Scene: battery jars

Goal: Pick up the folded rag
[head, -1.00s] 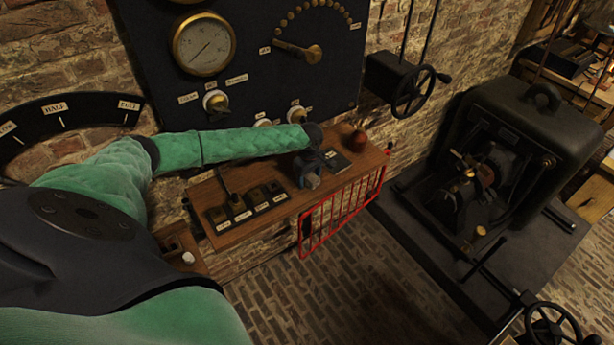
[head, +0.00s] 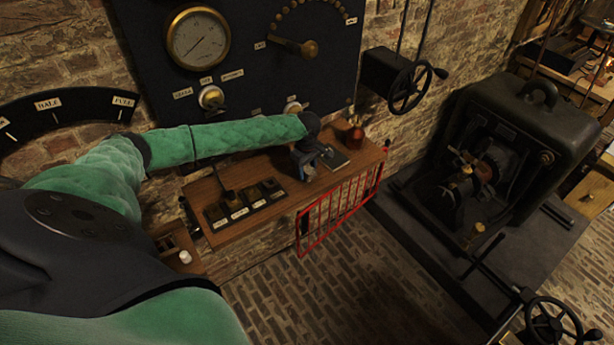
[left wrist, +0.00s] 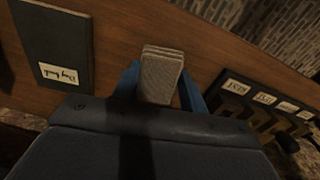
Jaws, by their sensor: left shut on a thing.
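The folded rag (left wrist: 161,75) is a small grey-beige stack of cloth layers. In the left wrist view it stands between the two blue fingers of my left gripper (left wrist: 160,88), which is shut on it. In the head view my left gripper (head: 310,172) is over the middle of the wooden shelf (head: 284,203), and its fingers mostly hide the rag there. I cannot tell whether the rag touches the shelf. My right gripper is not in view.
A dark labelled book (left wrist: 52,44) lies on the shelf beside the gripper, with a reddish-brown pot (head: 355,137) behind it. Labelled switches (head: 243,203) stand to the left. A red rail (head: 341,209) runs along the shelf's front. A dark panel (head: 250,70) rises behind.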

